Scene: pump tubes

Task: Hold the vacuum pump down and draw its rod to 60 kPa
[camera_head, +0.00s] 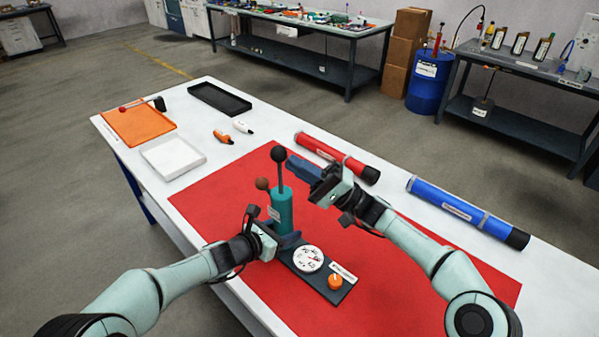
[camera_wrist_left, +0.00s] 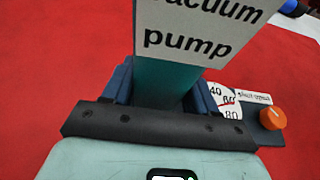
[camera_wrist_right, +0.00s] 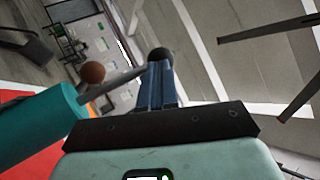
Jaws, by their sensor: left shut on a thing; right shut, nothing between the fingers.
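The teal vacuum pump (camera_head: 281,213) stands upright on a dark base on the red mat. Its rod (camera_head: 280,172) rises from the top to a black ball (camera_head: 278,154). My left gripper (camera_head: 284,238) is shut around the pump's lower body; the left wrist view shows the teal body (camera_wrist_left: 160,82) between its fingers. My right gripper (camera_head: 292,164) is shut and empty beside the rod, just below the black ball. In the right wrist view the black ball (camera_wrist_right: 160,54) shows beyond the closed fingers (camera_wrist_right: 160,84). The gauge (camera_head: 308,258) sits on the base; its reading is unclear.
A brown ball (camera_head: 262,184) on a side arm is left of the rod. An orange knob (camera_head: 335,281) is on the base. Red (camera_head: 330,153) and blue (camera_head: 465,211) tubes lie behind and right. Trays (camera_head: 172,157) stand at the left. Red mat is clear around the base.

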